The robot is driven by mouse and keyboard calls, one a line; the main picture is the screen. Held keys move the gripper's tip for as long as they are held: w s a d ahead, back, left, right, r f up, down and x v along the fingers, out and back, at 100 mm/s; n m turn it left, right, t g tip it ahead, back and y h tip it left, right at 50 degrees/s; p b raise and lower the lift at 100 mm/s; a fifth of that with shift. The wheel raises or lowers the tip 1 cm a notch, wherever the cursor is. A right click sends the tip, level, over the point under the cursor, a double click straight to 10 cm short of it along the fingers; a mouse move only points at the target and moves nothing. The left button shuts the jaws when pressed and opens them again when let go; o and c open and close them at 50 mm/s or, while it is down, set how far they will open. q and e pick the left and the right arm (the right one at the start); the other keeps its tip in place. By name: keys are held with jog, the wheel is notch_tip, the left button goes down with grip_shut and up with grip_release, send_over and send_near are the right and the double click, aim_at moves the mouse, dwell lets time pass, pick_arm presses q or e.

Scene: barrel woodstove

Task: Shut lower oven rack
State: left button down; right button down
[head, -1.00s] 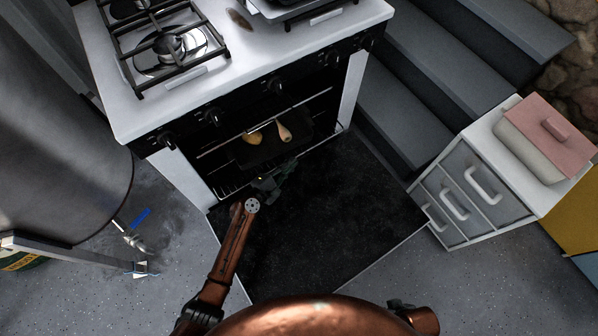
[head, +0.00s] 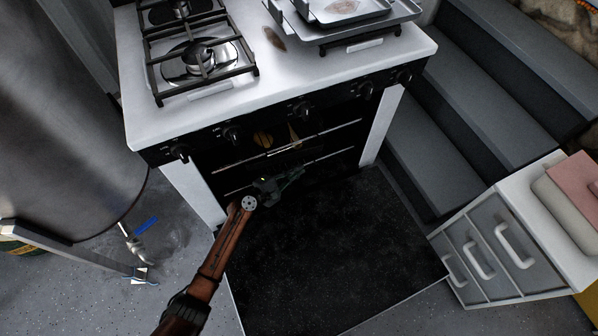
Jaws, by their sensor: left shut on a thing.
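The stove's oven (head: 330,160) is open, with its dark door (head: 340,250) folded down flat in front. The lower oven rack (head: 316,160) shows as a thin metal front bar low in the opening, mostly inside the dark cavity. My left gripper (head: 293,177) is at this bar, above the inner edge of the door, and is shut on the rack; its fingertips are dark and hard to make out. My right gripper is out of view.
A row of knobs (head: 305,110) runs above the opening. A large metal tank (head: 70,120) stands left. Grey steps (head: 430,150) and a white drawer cabinet (head: 510,245) stand right. Trays (head: 345,15) lie on the stovetop.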

pick_arm(q)
jog(key=shift+w+a+r, duration=0.1)
jog(key=shift+w+a, duration=0.15)
jog(key=shift+a, duration=0.1)
jog(key=c, duration=2.2)
grip_release()
jog(key=shift+o, duration=0.4)
jog(key=shift+d, duration=0.15)
jog(key=shift+s, duration=0.15)
jog(key=v, duration=1.2)
